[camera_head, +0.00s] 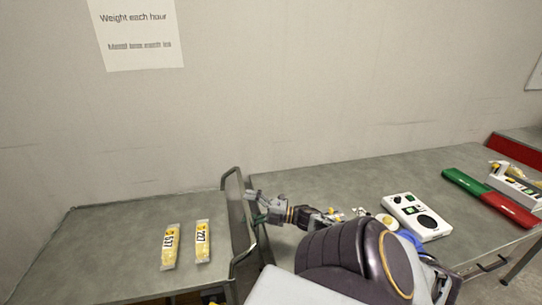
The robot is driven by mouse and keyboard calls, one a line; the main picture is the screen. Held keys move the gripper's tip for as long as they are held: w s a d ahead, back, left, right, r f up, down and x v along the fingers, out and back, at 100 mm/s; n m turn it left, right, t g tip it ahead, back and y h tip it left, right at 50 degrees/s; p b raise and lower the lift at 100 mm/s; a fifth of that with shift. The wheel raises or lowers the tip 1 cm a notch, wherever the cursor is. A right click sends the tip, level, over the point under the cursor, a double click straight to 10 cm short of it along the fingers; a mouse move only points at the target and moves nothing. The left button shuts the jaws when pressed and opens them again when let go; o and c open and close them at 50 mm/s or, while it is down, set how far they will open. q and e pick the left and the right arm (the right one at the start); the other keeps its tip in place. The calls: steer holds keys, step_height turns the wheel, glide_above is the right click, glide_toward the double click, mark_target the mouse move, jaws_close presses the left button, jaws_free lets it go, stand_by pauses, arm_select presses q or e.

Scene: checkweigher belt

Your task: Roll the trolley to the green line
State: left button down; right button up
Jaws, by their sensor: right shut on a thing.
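The trolley (110,235) has a flat grey top and stands at the left, against the wall side. Its grey metal handle (237,214) rises along its right edge. My right gripper (254,207) is shut on the trolley handle, reaching it from the right; the exact contact is small and partly hidden by the fingers. Two yellow packets lie on the trolley top, one labelled 537 (170,247) and one labelled 727 (203,241). My left gripper is not in view. The green line on the floor is not in view.
A grey bench (350,185) stands right of the trolley. A wall closes off the back.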

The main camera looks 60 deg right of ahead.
steer(key=shift+s+d+r+p, duration=0.15)
steer(key=shift+s+d, duration=0.1)
steer(key=shift+s, duration=0.35)
steer(key=shift+s+d+r+p, duration=0.1)
steer(key=shift+s+d+r, duration=0.15)
steer(key=shift+s, duration=0.3)
steer(key=shift+s+d+r+p, duration=0.1)
steer(key=shift+s+d, duration=0.15)
steer(key=shift+s, duration=0.35)
steer(key=shift+c, duration=0.3)
steer(key=shift+s+r, duration=0.1)
steer(key=shift+s, duration=0.75)
steer(key=c, duration=0.5)
steer(key=shift+s+d+f+p, duration=0.1)
steer(key=shift+s+d+f, duration=0.15)
steer(key=shift+s, duration=0.35)
steer(key=shift+s+d+f+p, duration=0.1)
steer(key=shift+s+d+f, duration=0.15)
steer(key=shift+s, duration=0.35)
steer(key=shift+s+d+f+p, duration=0.15)
steer(key=shift+s+f, duration=0.1)
steer(key=shift+s, duration=0.35)
